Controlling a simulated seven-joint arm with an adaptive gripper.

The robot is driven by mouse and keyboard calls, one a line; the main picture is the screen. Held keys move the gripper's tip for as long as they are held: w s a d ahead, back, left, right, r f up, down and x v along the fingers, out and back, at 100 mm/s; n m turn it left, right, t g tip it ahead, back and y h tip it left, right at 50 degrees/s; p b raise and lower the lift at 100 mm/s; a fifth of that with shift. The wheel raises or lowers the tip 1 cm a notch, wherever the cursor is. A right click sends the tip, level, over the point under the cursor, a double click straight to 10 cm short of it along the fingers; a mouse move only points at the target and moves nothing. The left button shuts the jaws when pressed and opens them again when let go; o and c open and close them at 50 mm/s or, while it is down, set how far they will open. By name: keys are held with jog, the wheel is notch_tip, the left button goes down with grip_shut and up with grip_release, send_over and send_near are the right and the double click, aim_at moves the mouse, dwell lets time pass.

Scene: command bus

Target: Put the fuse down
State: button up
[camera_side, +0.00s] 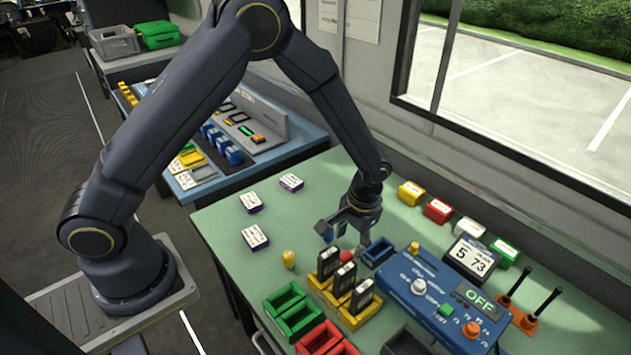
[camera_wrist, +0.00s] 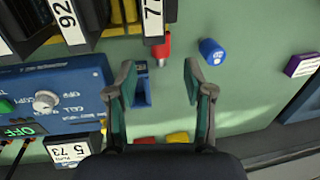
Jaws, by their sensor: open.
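Small capped pegs that look like fuses stand on the green table; I cannot tell which one the task means. A red one (camera_wrist: 163,46) and a blue one (camera_wrist: 211,52) show in the wrist view, just beyond my fingertips. The red one also shows in the side view (camera_side: 346,256), beside the black modules. A yellow one (camera_side: 289,258) stands to the left. In the side view my gripper (camera_side: 343,236) hangs low over the table. A small blue tray (camera_side: 378,251) lies beside it, partly behind a finger in the wrist view.
Black labelled modules stand in yellow holders (camera_side: 361,314). Green (camera_side: 285,299) and red (camera_side: 318,339) trays lie in front. A blue control box (camera_side: 430,295) reading OFF stands right. Coloured blocks line the window side. Three white-labelled purple blocks lie left, with free table around them.

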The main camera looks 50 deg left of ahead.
notch_tip(320, 180, up, 14)
jog(key=s+a+t, duration=0.1)
jog(key=s+a, duration=0.1)
jog(key=s+a+r+t, duration=0.2)
jog(key=s+a+r, duration=0.2)
jog(key=s+r, duration=0.2)
jog(key=s+a+r+t+h, duration=0.1)
jog(key=s+a+r+t, duration=0.1)
jog(key=s+a+r, duration=0.2)
jog(key=s+r, duration=0.3)
jog(key=s, duration=0.3)
jog(key=shift+s+h, duration=0.15)
jog(key=shift+h, duration=0.15)
jog(key=shift+o, duration=0.6)
jog(key=shift+s+a+t, duration=0.1)
jog(key=shift+s+t, duration=0.2)
jog(key=shift+s, duration=0.1)
